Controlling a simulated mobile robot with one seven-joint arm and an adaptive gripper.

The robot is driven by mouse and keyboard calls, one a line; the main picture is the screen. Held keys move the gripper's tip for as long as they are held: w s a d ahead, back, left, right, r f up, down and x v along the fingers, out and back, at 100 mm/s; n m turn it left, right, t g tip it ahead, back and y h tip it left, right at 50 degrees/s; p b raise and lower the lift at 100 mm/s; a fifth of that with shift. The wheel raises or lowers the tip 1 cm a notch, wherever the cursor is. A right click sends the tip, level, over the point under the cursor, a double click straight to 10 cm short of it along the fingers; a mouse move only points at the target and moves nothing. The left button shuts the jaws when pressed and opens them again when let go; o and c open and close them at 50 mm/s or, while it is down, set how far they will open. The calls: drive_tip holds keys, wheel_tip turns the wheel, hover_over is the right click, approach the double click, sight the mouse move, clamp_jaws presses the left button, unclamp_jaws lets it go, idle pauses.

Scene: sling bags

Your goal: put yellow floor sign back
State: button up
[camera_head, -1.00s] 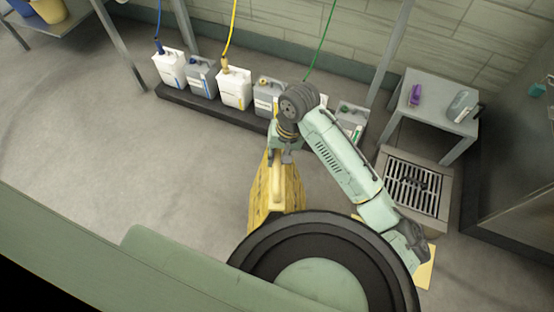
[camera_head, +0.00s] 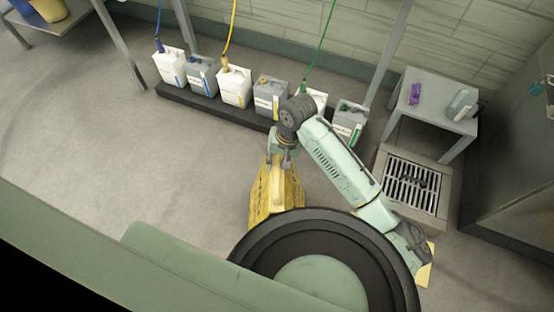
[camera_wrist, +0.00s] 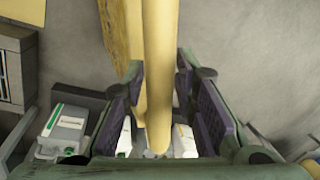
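The yellow floor sign (camera_head: 272,200) stands on the floor in the head view, partly hidden by my round base. My gripper (camera_head: 279,160) is at its top edge. In the wrist view, the sign's yellow top bar (camera_wrist: 159,75) runs between the two dark finger pads of my gripper (camera_wrist: 162,110). The fingers are apart, with a visible gap on each side of the bar. Part of a sign panel (camera_wrist: 116,30) shows behind the left finger. The sign's lower part is hidden.
Several white and grey jugs (camera_head: 235,86) stand on a low dark plinth (camera_head: 190,98) along the wall. A small grey table (camera_head: 440,82) holds a purple item and a bottle. A floor drain (camera_head: 412,186) and a yellow floor patch (camera_head: 426,272) lie at right. The left floor is clear.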

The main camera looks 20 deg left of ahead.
drive_tip(key=shift+o, duration=1.1)
wheel_tip(320, 180, up, 12)
drive_tip(key=d, duration=0.2)
drive_tip(key=shift+w, duration=0.4)
